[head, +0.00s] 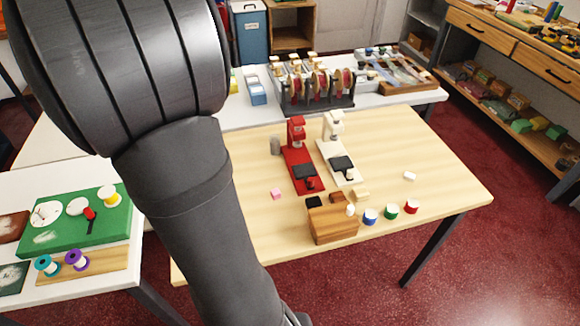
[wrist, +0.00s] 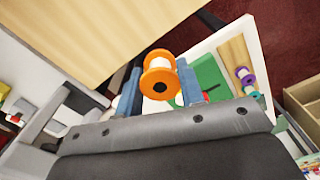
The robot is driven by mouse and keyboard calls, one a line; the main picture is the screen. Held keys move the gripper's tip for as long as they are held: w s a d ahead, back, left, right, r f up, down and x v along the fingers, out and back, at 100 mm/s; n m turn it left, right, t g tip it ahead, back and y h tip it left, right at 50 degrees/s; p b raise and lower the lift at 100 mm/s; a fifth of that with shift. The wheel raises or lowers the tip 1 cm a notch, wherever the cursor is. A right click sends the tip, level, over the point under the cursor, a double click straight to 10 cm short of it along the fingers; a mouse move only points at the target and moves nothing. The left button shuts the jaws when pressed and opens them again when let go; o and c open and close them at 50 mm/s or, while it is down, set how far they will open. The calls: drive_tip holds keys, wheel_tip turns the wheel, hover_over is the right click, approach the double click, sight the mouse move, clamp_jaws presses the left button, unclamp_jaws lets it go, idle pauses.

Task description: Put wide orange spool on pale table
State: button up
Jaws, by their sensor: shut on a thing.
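The wide orange spool (wrist: 158,64) is between the blue fingers of my gripper (wrist: 159,86) in the wrist view. My gripper is shut on it, with one finger on each side. The pale table (head: 420,165) has a light wood top and stands in the middle of the head view. It also shows at the upper left of the wrist view (wrist: 85,35), apart from the spool in the picture. In the head view my arm crosses the table's left part, and neither the spool nor the fingers can be made out.
Red (head: 296,160) and cream (head: 337,155) machines, a wooden block (head: 332,226) and blue (head: 370,216), green (head: 391,210) and red (head: 411,206) spools stand on the pale table. Its right side is mostly bare. A green board (head: 85,232) lies on the left white table.

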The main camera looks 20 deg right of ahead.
drive_tip(key=w+d+r+m, duration=0.1)
drive_tip(key=w+d+m, duration=0.3)
drive_tip(key=w+d, duration=0.9)
drive_tip(key=w+d+m, duration=0.3)
drive_tip(key=d+m, duration=0.1)
drive_tip(key=d, duration=1.7)
drive_tip(key=s+d+f+m, duration=0.15)
drive_tip(key=s+d, duration=0.25)
drive_tip(key=d, duration=0.8)
drive_tip(key=s+d+m, duration=0.3)
drive_tip(key=s+d, duration=0.1)
drive_tip(key=d, duration=0.8)
drive_tip(key=s+d+f+m, duration=0.1)
drive_tip(key=s+d+m, duration=0.25)
drive_tip(key=d, duration=0.95)
hover_over(367, 145)
drive_tip(key=shift+n, duration=0.3)
wheel_tip(367, 145, down, 17)
drive_tip(key=shift+d+f, duration=0.1)
drive_tip(key=shift+f, duration=2.05)
drive_tip(key=shift+f, duration=0.1)
drive_tip(key=o, duration=1)
drive_tip(key=shift+c, duration=0.2)
